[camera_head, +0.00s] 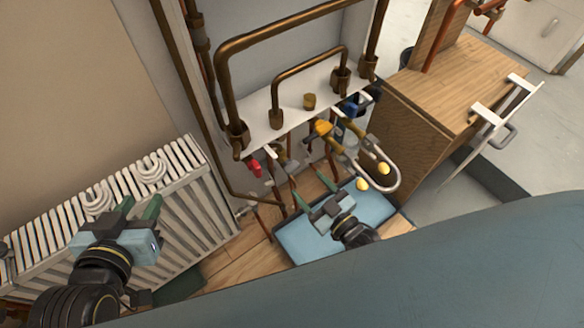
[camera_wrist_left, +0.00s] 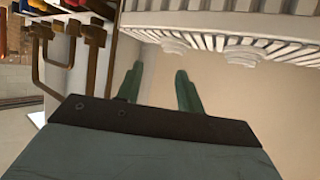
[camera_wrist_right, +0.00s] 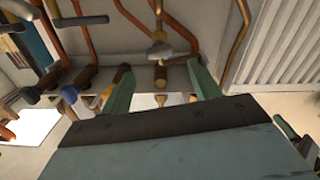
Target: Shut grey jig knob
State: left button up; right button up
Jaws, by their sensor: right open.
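The grey knob (camera_head: 281,158) is under the white manifold shelf in the head view, between a red knob (camera_head: 255,167) and a yellow knob (camera_head: 322,128). My right gripper (camera_head: 309,190) is open and empty, below and to the right of the grey knob. In the right wrist view a pale grey handle (camera_wrist_right: 160,50) on a copper pipe shows beyond and between the parted fingertips (camera_wrist_right: 159,70); contact is not visible. My left gripper (camera_head: 139,204) is open and empty in front of the radiator; its parted fingers (camera_wrist_left: 157,78) show in the left wrist view.
A white radiator (camera_head: 190,205) stands at the left. Copper pipes (camera_head: 290,30) rise from the white shelf (camera_head: 290,125). A U-shaped pipe (camera_head: 396,178) sits right of my right gripper.

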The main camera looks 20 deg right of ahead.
aim_at(295, 170)
jog(key=b+x, duration=0.2)
jog(key=x, duration=0.5)
jog(key=shift+w+f, duration=0.1)
jog(key=shift+w, duration=0.15)
pick_arm(q)
notch_tip(295, 170, up, 11)
jog(key=w+d+t+h, duration=0.1)
jog(key=d+t+h, duration=0.1)
jog(key=t, duration=0.5)
jog(key=shift+w+d+h, duration=0.3)
jog(key=shift+w+h, duration=0.1)
pick_arm(e)
jog(key=shift+w+a, duration=0.2)
jog(key=shift+w, duration=0.1)
